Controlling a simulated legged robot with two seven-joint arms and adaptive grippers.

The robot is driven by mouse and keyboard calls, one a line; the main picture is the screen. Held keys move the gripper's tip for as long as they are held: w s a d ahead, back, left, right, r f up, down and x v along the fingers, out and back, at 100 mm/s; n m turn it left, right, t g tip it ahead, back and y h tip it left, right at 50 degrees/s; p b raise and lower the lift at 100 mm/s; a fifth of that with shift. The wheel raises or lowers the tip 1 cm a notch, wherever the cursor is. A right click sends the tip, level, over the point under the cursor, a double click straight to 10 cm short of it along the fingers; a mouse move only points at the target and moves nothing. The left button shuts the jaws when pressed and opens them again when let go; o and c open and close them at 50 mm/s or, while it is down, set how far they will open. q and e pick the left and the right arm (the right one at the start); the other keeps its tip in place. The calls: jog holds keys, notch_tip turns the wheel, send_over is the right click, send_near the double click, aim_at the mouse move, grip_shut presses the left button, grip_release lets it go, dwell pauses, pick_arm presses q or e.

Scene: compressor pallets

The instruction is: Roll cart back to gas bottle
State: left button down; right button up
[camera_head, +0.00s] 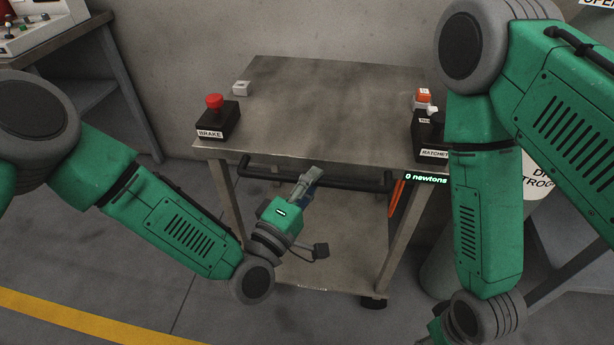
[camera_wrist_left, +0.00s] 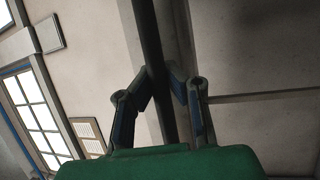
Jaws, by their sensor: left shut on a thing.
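The metal cart (camera_head: 320,115) stands in the middle of the head view, with a dark handle bar (camera_head: 350,183) along its near edge. My left gripper (camera_head: 312,178) is shut on this bar, left of its right end. In the left wrist view, the dark bar (camera_wrist_left: 152,45) runs between the two fingers of my left gripper (camera_wrist_left: 165,90). My right gripper's fingers are outside the frame.
A BRAKE box with a red button (camera_head: 214,103) sits at the cart's left corner, and a RATCHET box (camera_head: 430,138) at its right. A wall is close behind. A bench (camera_head: 75,40) stands at left. Floor with a yellow line (camera_head: 70,318) is clear at front left.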

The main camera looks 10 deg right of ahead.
pick_arm(q)
jog(key=shift+s+f, duration=0.35)
jog(key=shift+f, duration=0.1)
jog(key=c, duration=1.5)
grip_release()
jog(key=shift+c, duration=0.2)
jog(key=shift+r, duration=0.2)
jog(key=shift+w+a, duration=0.1)
jog(key=shift+a, duration=0.05)
jog(key=v, duration=1.2)
